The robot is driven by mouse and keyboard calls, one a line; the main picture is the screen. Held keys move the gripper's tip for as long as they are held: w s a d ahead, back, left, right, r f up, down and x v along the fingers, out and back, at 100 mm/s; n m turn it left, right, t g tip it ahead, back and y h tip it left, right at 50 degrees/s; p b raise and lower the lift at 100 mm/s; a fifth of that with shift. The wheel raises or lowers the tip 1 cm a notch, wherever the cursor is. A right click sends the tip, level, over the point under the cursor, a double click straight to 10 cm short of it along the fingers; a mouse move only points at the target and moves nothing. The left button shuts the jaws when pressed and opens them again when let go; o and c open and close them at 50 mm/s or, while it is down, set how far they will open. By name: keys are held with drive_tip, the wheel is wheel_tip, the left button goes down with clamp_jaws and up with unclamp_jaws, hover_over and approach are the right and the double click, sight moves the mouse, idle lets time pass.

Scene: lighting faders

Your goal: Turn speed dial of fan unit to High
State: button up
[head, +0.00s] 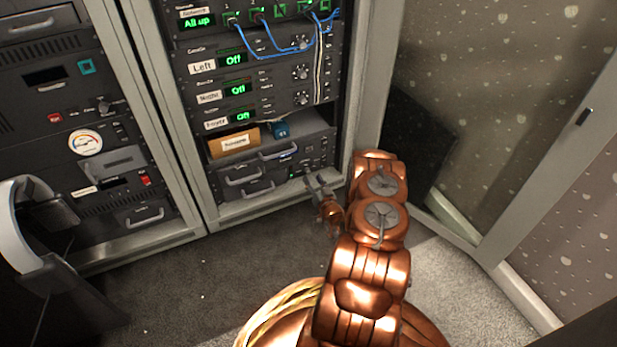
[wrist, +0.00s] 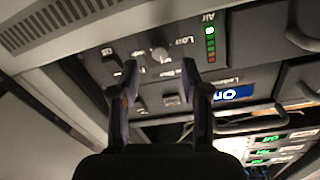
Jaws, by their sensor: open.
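The fan unit is the dark panel low in the open rack; in the wrist view its front (wrist: 240,62) fills the upper part of the picture, tilted. It carries a small round grey speed dial (wrist: 160,53) with a "Low" label beside it. A lit strip of small lights marked "Air" (wrist: 210,42) is to its right. Which mark the dial points at is too small to tell. My gripper (wrist: 159,70) is open and empty, its two fingers on either side of the dial in the picture. I see no contact. In the head view my gripper (head: 319,186) is before the rack's bottom right.
A blue "On" display (wrist: 232,92) and drawer handles (wrist: 300,40) lie right of the dial in the wrist view. Blue cables (head: 268,42) hang across the upper rack. A black chair (head: 60,265) stands at left. The carpet (head: 180,285) between is clear.

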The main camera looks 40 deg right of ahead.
sight(308, 172)
drive_tip(key=shift+b+x, duration=0.55)
drive_tip(key=shift+x, duration=1.4)
drive_tip(key=shift+a, duration=0.1)
clamp_jaws()
